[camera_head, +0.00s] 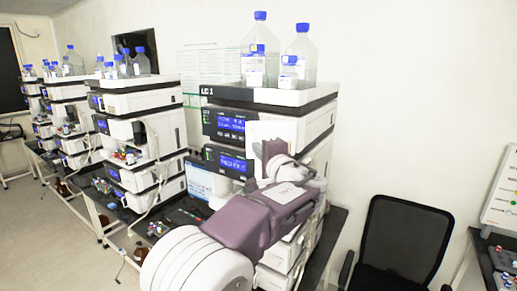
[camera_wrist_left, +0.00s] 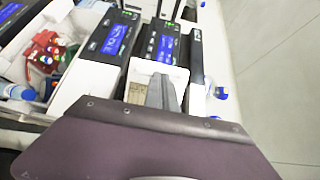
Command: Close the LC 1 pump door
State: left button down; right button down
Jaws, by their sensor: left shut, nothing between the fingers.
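The LC 1 stack (camera_head: 222,92) stands in the middle of the head view, its name on the dark top band. Its upper module has a blue display (camera_head: 231,123) and a white front panel (camera_head: 270,128), which looks like the pump door. In the left wrist view a white panel (camera_wrist_left: 143,70) lies just behind my fingers; how far it stands open I cannot tell. My left gripper (camera_wrist_left: 164,92) is shut and empty in front of it, touching or very close. In the head view my left gripper (camera_head: 266,150) partly covers the stack's front. My right gripper is not in view.
Several bottles with blue caps (camera_head: 302,52) stand on top of the stack. An open bay with red parts and vials (camera_wrist_left: 45,52) shows in the left wrist view. A black chair (camera_head: 402,238) stands to the right. More stacks (camera_head: 140,125) stand to the left.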

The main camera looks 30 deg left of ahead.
aim_at(248, 141)
pick_arm(q)
jog(key=a+m+t+h+b, duration=0.1)
jog(key=w+a+m+t+h+b, duration=0.1)
jog(key=b, duration=0.1)
jog(key=w+a+m+t+h+b, duration=0.1)
jog(key=b, duration=0.1)
jog(key=shift+a+f, duration=0.2)
jog(key=shift+a, duration=0.2)
jog(key=shift+m+t+h, duration=0.4)
jog(key=shift+h, duration=0.3)
jog(key=x, duration=0.5)
jog(key=shift+s+a+r, duration=0.15)
jog(key=shift+a+r, duration=0.05)
jog(key=shift+r, duration=0.1)
jog(key=shift+w+a+m+t+h, duration=0.2)
jog(key=shift+w+m+t+h, duration=0.1)
jog(key=shift+h, duration=0.1)
jog(key=shift+w+a, duration=0.3)
jog(key=shift+w, duration=0.35)
jog(key=shift+a, duration=0.1)
